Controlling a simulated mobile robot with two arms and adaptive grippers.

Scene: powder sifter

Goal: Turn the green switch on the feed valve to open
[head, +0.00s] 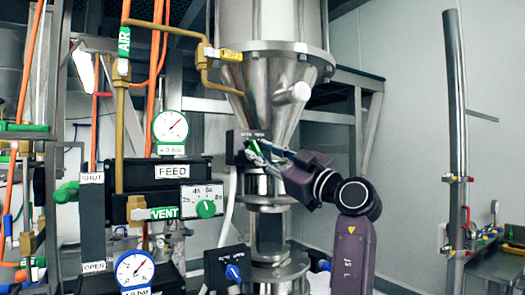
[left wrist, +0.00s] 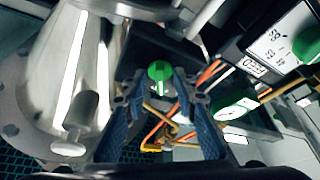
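The green switch (left wrist: 160,70) is a round knob with a pale pointer mark, seen between my fingertips in the left wrist view. In the head view it sits on a small dark box (head: 236,147) beside the steel cone and is partly hidden by my fingers. My left gripper (head: 259,152) is at the box. Its two blue-padded fingers are apart, one on each side of the knob, in the left wrist view (left wrist: 160,84). I see a gap around the knob, but cannot tell whether a finger touches it.
The steel hopper cone (head: 268,92) stands just behind my gripper. Left of it are a FEED box (head: 172,172), a dial box with another green knob (head: 206,208), gauges and brass pipes. A box with a blue knob (head: 233,272) is below. Free room lies right of my arm.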

